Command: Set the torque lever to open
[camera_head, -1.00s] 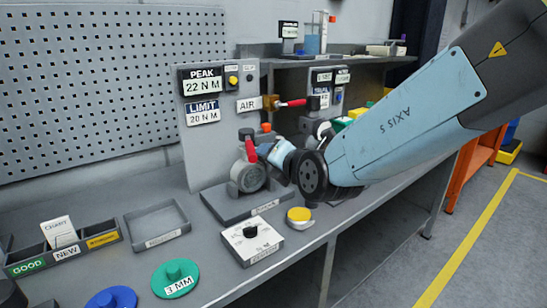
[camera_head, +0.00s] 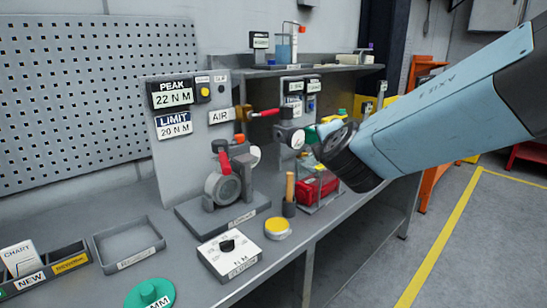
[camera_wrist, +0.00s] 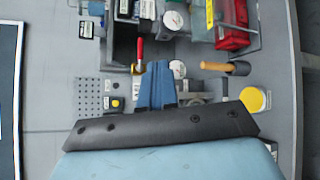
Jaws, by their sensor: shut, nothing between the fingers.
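The torque unit (camera_head: 222,188) stands on a dark base plate on the bench, a round grey body with a red lever (camera_head: 225,160) at its front. That lever stands near upright, tilted a little. A second red-handled lever (camera_head: 264,113) lies about level on a brass fitting by the AIR sign. In the head view my arm is right of the torque unit, touching no lever.
A panel with PEAK and LIMIT displays (camera_head: 173,94) stands behind the unit. A white dial box (camera_head: 229,253), a yellow-topped tin (camera_head: 278,229), a wooden-handled tool (camera_head: 290,189) and a red case (camera_head: 318,187) lie nearby. An empty grey tray (camera_head: 128,243) is left.

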